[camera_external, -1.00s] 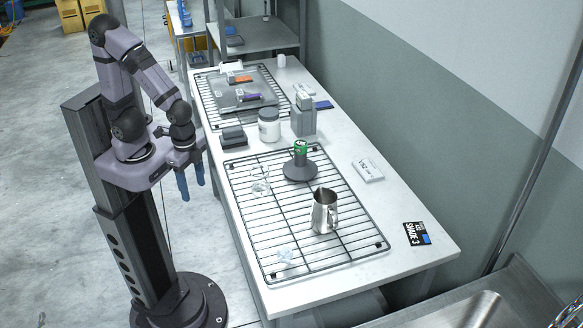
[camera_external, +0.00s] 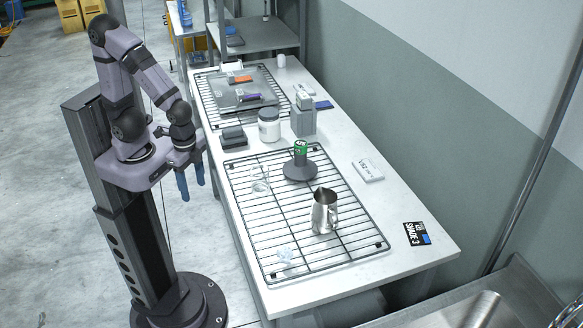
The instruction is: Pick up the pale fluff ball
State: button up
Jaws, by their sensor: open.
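A small pale, bluish-white fluff ball (camera_external: 286,255) lies on the near end of the front wire rack (camera_external: 262,225), close to the rack's left edge. My gripper (camera_external: 191,184) hangs beside the table's left edge, off the tabletop, with its two blue fingers pointing down. It is open and empty, well apart from the fluff ball, which is to its right and nearer the camera.
A white jar (camera_external: 268,126) and a dark box (camera_external: 232,137) sit behind. The rack around the fluff ball is clear.

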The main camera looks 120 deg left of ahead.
notch_tip(320, 180, up, 4)
jog(key=n+t+y+b, duration=0.25)
jog(key=t+b, duration=0.75)
jog(key=t, duration=0.7)
send_over(279, 251)
jog(key=s, duration=0.2)
jog(key=shift+y, duration=0.45)
jog(key=f, duration=1)
jog(key=shift+d+f, duration=0.2)
jog(key=shift+p+x, duration=0.5)
jog(key=shift+x, duration=0.55)
jog(key=shift+r+p+x, duration=0.2)
jog(key=shift+p+x, duration=0.25)
jog(key=shift+x, duration=0.5)
jog(key=shift+r+p+x, duration=0.15)
jog(key=shift+p+x, duration=0.25)
jog(key=shift+x, duration=1.25)
